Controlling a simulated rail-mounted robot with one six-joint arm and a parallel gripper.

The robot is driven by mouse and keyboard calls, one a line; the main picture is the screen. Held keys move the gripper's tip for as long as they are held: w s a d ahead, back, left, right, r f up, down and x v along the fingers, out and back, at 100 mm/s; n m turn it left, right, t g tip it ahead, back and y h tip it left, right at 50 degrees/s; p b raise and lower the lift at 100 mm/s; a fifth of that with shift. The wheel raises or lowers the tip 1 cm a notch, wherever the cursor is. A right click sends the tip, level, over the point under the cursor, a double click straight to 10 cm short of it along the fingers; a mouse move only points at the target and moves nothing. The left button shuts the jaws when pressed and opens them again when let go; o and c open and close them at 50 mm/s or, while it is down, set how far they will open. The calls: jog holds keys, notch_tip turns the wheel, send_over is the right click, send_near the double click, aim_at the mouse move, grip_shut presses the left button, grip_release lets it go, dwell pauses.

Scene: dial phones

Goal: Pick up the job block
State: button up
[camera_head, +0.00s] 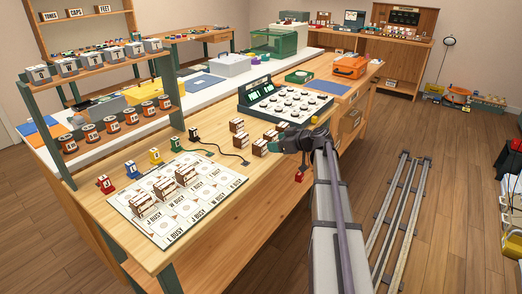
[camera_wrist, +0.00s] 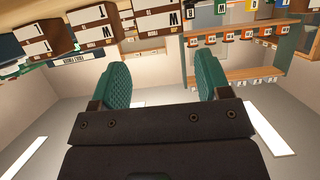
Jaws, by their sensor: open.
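Several brown wooden blocks with white labelled faces are on the bench; I cannot tell which one is the job block. One group (camera_head: 260,147) stands at the bench's right edge, just left of my gripper (camera_head: 300,142). Another row of blocks (camera_head: 165,188) stands on the white printed mat (camera_head: 205,203). In the wrist view, blocks with printed letters (camera_wrist: 155,20) hang across the top left, beyond the fingertips. My gripper (camera_wrist: 163,78) has its two green ribbed pads wide apart, with nothing between them.
A dark console with round dials (camera_head: 288,103) stands behind the blocks. A black cable (camera_head: 228,154) lies left of them. Small coloured pieces (camera_head: 155,156) line the mat's back edge. A rack of orange-labelled jars (camera_head: 108,124) stands at left. A red item (camera_head: 299,176) is below my gripper.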

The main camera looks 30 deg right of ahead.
aim_at(262, 143)
jog(key=b+x, duration=0.3)
jog(key=x, duration=0.6)
jog(key=shift+w+a+f, duration=0.15)
jog(key=shift+w+f, duration=0.1)
jog(key=shift+w+a, duration=0.1)
jog(key=shift+r, duration=0.1)
jog(key=c, duration=0.7)
jog(key=shift+r, duration=0.1)
